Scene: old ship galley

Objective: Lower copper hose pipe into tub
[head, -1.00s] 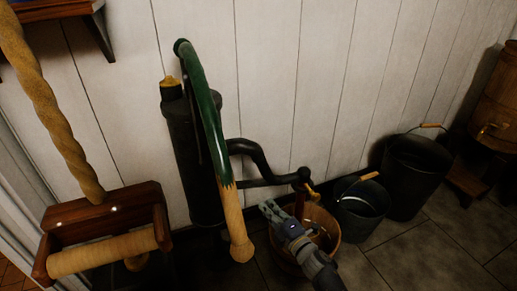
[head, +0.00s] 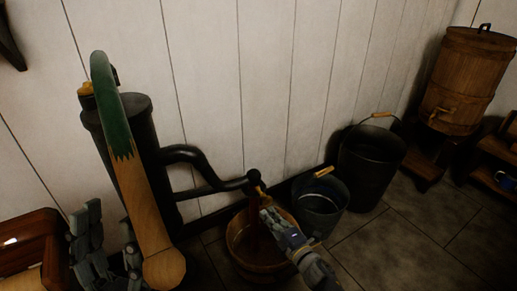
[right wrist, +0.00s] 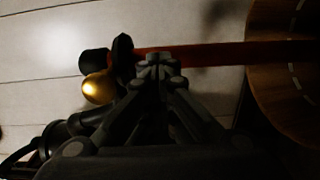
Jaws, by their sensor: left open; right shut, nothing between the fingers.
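The reddish copper hose pipe (head: 254,222) hangs below the pump's spout end. In the head view its lower part overlaps the inside of the round wooden tub (head: 236,252). The pipe also runs across the right wrist view (right wrist: 215,52) towards the tub (right wrist: 285,75); whether it touches the bottom is hidden. My right gripper (head: 266,215) is shut and empty, its fingertips (right wrist: 158,60) right at the pipe near the spout. A brass knob (right wrist: 98,86) is beside the pipe's upper end. My left gripper (head: 108,228) is open and empty, left of the pump's wooden handle.
The black pump (head: 132,110) with its green and wooden handle (head: 146,200) stands against the white plank wall. A small bucket (head: 320,205) and a larger dark bucket (head: 370,165) stand right of the tub. A wooden barrel (head: 465,80) is at far right. The floor in front right is clear.

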